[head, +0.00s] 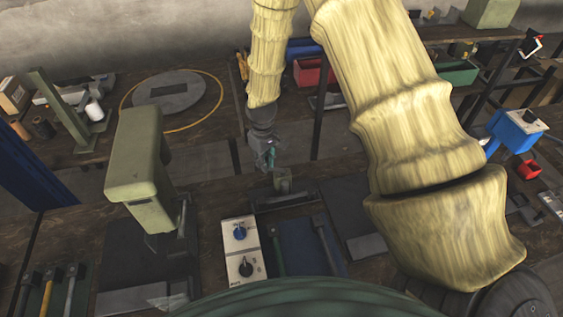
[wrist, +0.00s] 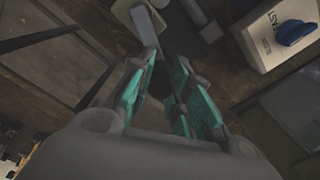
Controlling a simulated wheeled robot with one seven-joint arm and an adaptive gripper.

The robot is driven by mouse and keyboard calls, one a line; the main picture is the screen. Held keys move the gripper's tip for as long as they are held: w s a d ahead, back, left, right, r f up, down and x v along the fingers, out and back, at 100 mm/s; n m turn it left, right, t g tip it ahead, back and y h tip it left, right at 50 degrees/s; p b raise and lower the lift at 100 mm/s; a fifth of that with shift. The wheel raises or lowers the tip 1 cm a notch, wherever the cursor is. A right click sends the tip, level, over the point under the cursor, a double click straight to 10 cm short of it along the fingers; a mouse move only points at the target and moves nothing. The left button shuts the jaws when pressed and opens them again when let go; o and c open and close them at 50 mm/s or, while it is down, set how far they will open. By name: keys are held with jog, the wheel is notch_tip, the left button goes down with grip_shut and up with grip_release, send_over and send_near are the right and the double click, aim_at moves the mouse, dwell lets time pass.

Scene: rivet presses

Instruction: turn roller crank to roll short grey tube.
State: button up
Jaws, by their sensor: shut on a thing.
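My gripper (head: 268,158) hangs over the workbench in the head view, at the end of the wood-like arm. In the wrist view its teal-padded fingers (wrist: 160,92) close around a dark piece, which appears to be the handle of the roller crank. A light grey bar, likely the crank arm (wrist: 145,27), runs up from between the fingers. A small green-grey device, likely the roller (head: 283,183), stands on a dark base just below and right of my gripper. I cannot make out the short grey tube.
A white control box (head: 241,262) with a blue and a black knob stands in front of the roller; it also shows in the wrist view (wrist: 268,49). A tall green press (head: 137,160) stands to the left. A blue-headed device (head: 515,128) is at the right.

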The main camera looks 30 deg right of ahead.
jog(key=shift+w+d, duration=1)
jog(key=shift+d, duration=0.05)
jog(key=shift+w+d, duration=0.2)
jog(key=shift+d, duration=1.45)
jog(key=shift+s+d, duration=0.35)
jog(key=shift+d, duration=0.4)
jog(key=shift+s+d, duration=0.3)
jog(key=shift+d, duration=0.45)
jog(key=o, duration=1.8)
jog(key=shift+p, duration=0.3)
jog(key=shift+r, duration=0.1)
jog(key=shift+r+p, duration=1.1)
jog(key=shift+r, duration=2.3)
